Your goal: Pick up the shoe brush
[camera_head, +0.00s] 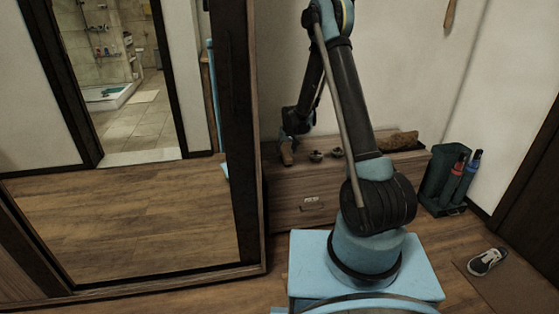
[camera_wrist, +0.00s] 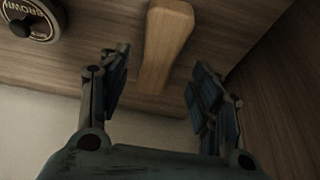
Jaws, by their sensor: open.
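The shoe brush shows a light wooden body (camera_wrist: 166,45) in the wrist view, lying on a wood-grain surface. My gripper (camera_wrist: 158,82) is open, with one dark finger on each side of the brush's near end. I see a gap between each finger and the wood. No bristles show in this view. In the head view my gripper (camera_head: 291,136) is low over the left end of the wooden cabinet (camera_head: 295,205), with the brown brush (camera_head: 287,154) just below it. The contact there is too small to tell.
A brown textured item (camera_head: 398,141) lies farther right. A dark-framed mirror (camera_head: 238,130) stands close on the left.

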